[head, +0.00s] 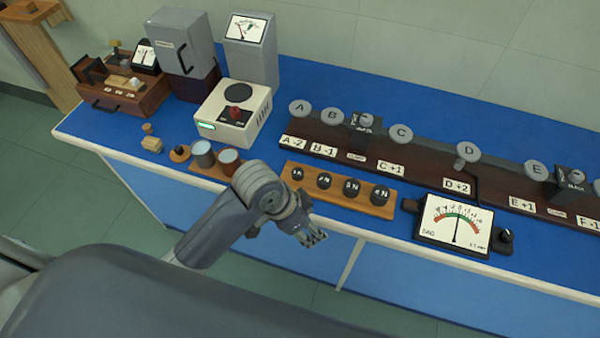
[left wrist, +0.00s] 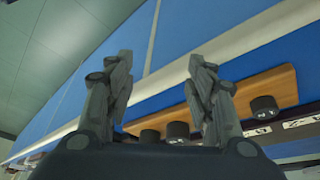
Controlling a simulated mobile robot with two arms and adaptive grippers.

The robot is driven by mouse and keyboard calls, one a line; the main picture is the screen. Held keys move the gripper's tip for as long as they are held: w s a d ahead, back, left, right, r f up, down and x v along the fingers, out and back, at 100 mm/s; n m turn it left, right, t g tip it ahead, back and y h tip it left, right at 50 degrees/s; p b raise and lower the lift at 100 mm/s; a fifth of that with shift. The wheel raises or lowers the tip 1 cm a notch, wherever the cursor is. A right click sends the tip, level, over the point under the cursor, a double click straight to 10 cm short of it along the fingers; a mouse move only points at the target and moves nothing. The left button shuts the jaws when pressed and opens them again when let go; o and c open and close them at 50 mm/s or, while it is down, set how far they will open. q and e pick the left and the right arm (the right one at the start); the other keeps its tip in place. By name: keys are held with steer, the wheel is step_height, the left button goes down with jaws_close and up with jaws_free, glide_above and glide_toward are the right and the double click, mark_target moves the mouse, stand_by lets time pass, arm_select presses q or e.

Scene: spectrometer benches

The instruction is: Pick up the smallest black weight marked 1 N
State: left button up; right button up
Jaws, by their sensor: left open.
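The smallest black weight, marked 1 N (head: 297,174), stands at the left end of a row of black weights on a wooden board (head: 340,197) at the bench's front edge. Its marking is small and hard to read. My left gripper (head: 314,239) is in front of the board and apart from the weights. In the left wrist view, its two fingers (left wrist: 163,75) are spread with nothing between them. The board (left wrist: 283,84) and several black weights, one being a dark weight (left wrist: 264,107), show there partly behind the right finger. Their markings are unreadable there. My right gripper is not in view.
Right of the board stands a dial meter (head: 455,227). Behind is a long dark rail (head: 425,160) with lettered grey discs. To the left are two cups on a wooden stand (head: 203,154) and a white device (head: 235,112). Open floor lies before the bench (head: 120,125).

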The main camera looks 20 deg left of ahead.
arm_select(q)
steer(key=w+r+m, duration=0.1)
steer(key=w, duration=0.1)
steer(key=w+r+m+g, duration=0.1)
steer(key=w+m, duration=0.1)
steer(key=w+r+m+y, duration=0.1)
steer(key=w, duration=0.1)
steer(key=shift+w+d+r+m, duration=0.2)
steer(key=shift+d+r+m, duration=0.05)
steer(key=shift+r+m, duration=0.1)
steer(key=w+a+r+m+g+y, duration=0.2)
steer(key=w+a+r+m+y, duration=0.1)
steer(key=w+a+r, duration=0.45)
steer(key=p, duration=0.1)
glide_above(298, 172)
steer(key=shift+n, duration=0.25)
steer(key=f, duration=0.4)
steer(key=shift+w+a+f, duration=0.1)
steer(key=shift+a+f, duration=0.3)
steer(key=f, duration=0.1)
steer(key=f+p, duration=0.1)
steer(key=f, duration=0.2)
steer(key=shift+d+f+p, duration=0.35)
steer(key=shift+f+p, duration=0.05)
steer(key=shift+f, duration=0.3)
jaws_close()
